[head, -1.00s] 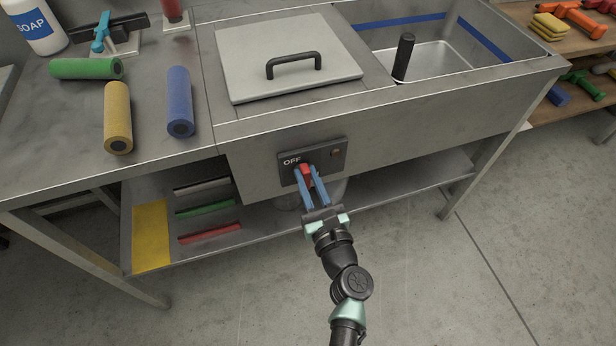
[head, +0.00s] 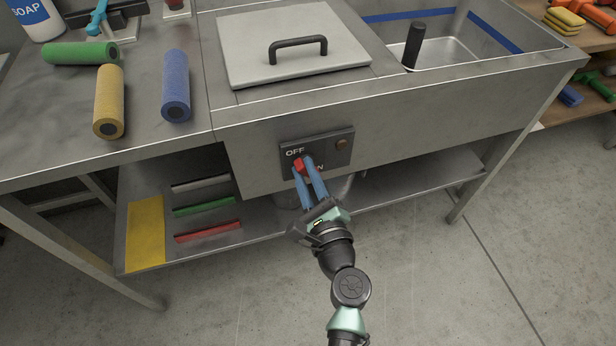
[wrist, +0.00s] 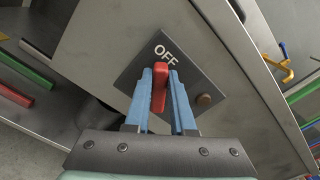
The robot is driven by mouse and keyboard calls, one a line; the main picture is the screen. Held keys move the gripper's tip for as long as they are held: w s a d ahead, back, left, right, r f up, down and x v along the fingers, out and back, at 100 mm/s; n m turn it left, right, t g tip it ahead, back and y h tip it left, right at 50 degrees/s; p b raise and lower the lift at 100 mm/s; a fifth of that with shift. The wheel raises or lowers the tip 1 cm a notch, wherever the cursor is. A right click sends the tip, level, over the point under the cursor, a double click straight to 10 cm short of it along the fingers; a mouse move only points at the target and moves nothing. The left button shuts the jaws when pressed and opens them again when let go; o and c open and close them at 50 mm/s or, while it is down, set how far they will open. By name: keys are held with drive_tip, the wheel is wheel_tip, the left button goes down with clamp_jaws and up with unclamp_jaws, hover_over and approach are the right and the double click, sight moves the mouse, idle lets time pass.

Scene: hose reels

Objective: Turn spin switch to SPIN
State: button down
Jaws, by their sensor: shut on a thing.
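The spin switch is a red handle (head: 299,164) on a dark panel (head: 330,146) on the washing unit's metal front. The label OFF shows above it. The letters "IN" show to its right, with the rest of that label hidden by a finger. My gripper (head: 303,166) has its blue fingers closed on the red handle. In the wrist view, the handle (wrist: 160,88) stands between the two fingers (wrist: 160,80), and the panel looks tilted against them. The handle sits turned at an angle to the OFF lettering.
A brownish round lamp (head: 341,144) is on the panel's right. A lid with a black handle (head: 298,47) and a sink basin (head: 450,50) are above. Blue (head: 176,90), yellow (head: 108,100) and green (head: 80,53) rollers lie on the counter. A shelf runs below. Floor at the right is open.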

drive_tip(key=shift+s+a+f+n+b, duration=0.1)
drive_tip(key=shift+f+n+b, duration=0.2)
drive_tip(key=shift+n+b, duration=1.2)
drive_tip(key=shift+a+f+n+b, duration=0.2)
drive_tip(key=shift+n+b, duration=0.85)
drive_tip(key=shift+n, duration=0.85)
drive_tip(key=shift+s+a+f+n+b, duration=0.1)
drive_tip(key=shift+f+n+b, duration=0.25)
drive_tip(key=shift+n+b, duration=1.15)
drive_tip(key=shift+n, duration=0.4)
drive_tip(key=c, duration=0.8)
unclamp_jaws()
drive_tip(key=shift+o, duration=0.2)
drive_tip(key=shift+d, duration=0.1)
drive_tip(key=v, duration=1.2)
drive_tip(key=shift+s, duration=0.4)
drive_tip(key=shift+d+r, duration=0.1)
